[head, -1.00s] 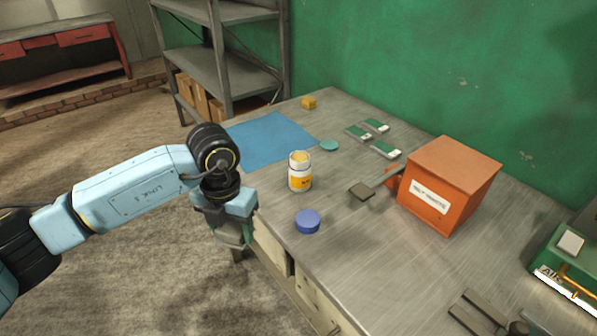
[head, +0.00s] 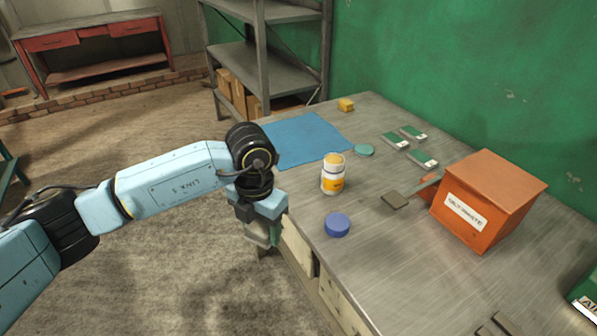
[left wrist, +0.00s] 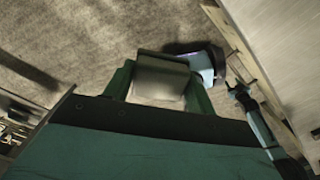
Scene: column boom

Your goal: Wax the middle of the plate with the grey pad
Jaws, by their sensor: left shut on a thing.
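My left gripper (head: 262,238) hangs beside the left edge of the bench (head: 385,285). In the left wrist view its green fingers (left wrist: 160,92) are shut on a grey pad (left wrist: 160,75). The pad is clear of the bench top, with floor behind it. A white and yellow jar (head: 333,178) stands upright on the bench, its yellow top showing. A blue round lid (head: 337,225) lies apart in front of it. A small grey square piece (head: 395,200) lies left of the orange box. I cannot tell which thing is the plate.
An orange box (head: 490,200) with a white label stands at the right. A blue mat (head: 300,138), a teal disc (head: 364,150), a yellow block (head: 346,105) and green cards (head: 422,159) lie farther back. Dark parts (head: 495,325) lie at the front edge of view. Bare bench surrounds the lid.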

